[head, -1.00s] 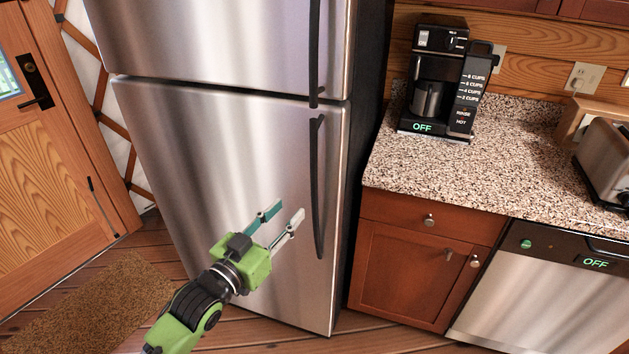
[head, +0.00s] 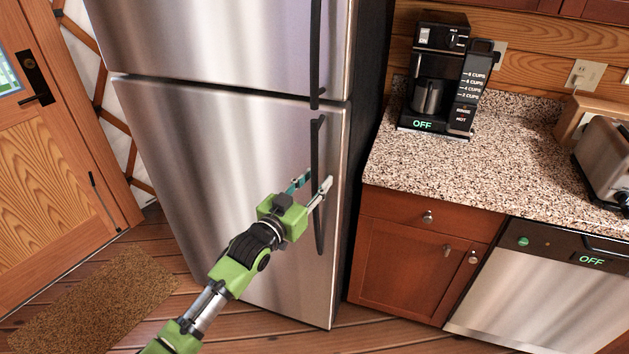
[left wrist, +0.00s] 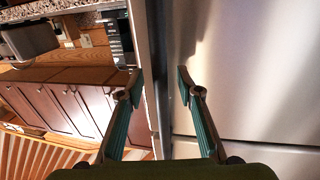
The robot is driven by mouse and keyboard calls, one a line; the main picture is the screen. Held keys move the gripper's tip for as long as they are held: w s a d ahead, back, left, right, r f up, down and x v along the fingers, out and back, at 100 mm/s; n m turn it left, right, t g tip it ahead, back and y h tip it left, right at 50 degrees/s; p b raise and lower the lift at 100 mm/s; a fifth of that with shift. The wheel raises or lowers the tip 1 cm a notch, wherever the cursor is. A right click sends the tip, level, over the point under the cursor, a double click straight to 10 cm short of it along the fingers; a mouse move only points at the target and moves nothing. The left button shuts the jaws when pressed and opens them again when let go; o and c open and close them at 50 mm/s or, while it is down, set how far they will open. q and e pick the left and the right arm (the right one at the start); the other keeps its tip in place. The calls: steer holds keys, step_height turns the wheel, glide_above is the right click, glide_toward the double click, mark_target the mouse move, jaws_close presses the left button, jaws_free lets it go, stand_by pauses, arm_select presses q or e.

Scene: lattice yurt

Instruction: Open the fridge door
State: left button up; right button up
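The stainless steel fridge has a lower door (head: 220,150) and an upper door (head: 210,45), both shut. A long dark vertical handle (head: 315,145) runs along the right side of the lower door. My left gripper (head: 316,184) is at the middle of this handle, its fingers open and one to each side of it in the head view. In the left wrist view the fingers (left wrist: 158,84) are apart, close to the door front and its edge. Contact with the handle cannot be told. My right gripper is not in view.
A counter (head: 400,165) with a coffee maker (head: 437,85) and a toaster (head: 605,160) stands right of the fridge, above a wooden cabinet (head: 405,270) and dishwasher (head: 540,290). A wooden door (head: 55,160) and mat (head: 95,300) are left. Floor before the fridge is clear.

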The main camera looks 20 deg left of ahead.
arm_select(q)
jaws_close()
